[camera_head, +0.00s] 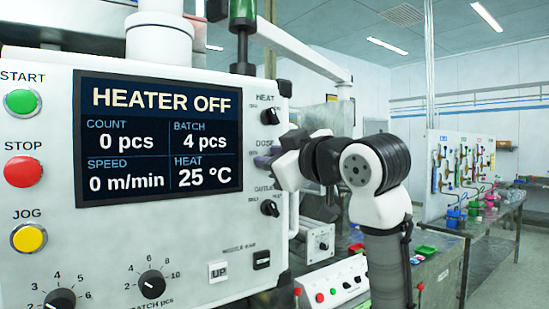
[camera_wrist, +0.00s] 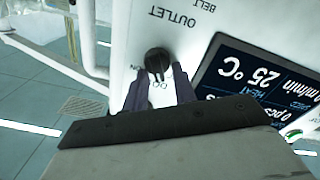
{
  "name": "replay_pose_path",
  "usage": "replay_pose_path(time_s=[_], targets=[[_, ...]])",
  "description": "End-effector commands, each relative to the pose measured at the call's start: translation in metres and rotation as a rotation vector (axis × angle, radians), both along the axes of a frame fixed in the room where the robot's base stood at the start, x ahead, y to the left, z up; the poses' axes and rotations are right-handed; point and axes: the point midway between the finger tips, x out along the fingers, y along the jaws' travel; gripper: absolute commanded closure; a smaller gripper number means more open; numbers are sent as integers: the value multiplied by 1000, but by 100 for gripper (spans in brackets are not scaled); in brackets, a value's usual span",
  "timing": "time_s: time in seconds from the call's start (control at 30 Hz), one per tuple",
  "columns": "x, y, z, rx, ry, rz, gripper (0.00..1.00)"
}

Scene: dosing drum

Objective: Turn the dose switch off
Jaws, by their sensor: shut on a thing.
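The dose switch (camera_wrist: 158,61) is a round black knob on the white control panel, seen upside down in the wrist view. Its DOSE label is partly covered by my gripper. My gripper (camera_wrist: 159,72) has its two dark fingers on either side of the knob and is shut on it. In the head view my gripper (camera_head: 264,161) reaches the panel from the right, just under the DOSE label, and hides the knob. I cannot tell clearly which mark the switch points to.
The heat switch (camera_head: 266,115) is above and another black switch (camera_head: 270,208) is below, both close to my gripper. The display (camera_head: 158,140) left of them reads HEATER OFF. START, STOP and JOG buttons sit farther left. A bench with coloured items (camera_head: 470,222) stands at right.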

Motion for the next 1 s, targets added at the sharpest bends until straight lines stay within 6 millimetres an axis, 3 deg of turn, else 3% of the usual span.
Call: replay_pose_path(time_s=[0.57, 0.6, 0.73, 1.0], targets=[[0, 0, 0, -28, -21, 0, 96], [0, 0, 0, -28, -21, 0, 70], [0, 0, 0, -28, -21, 0, 53], [0, 0, 0, -28, -20, 0, 52]])
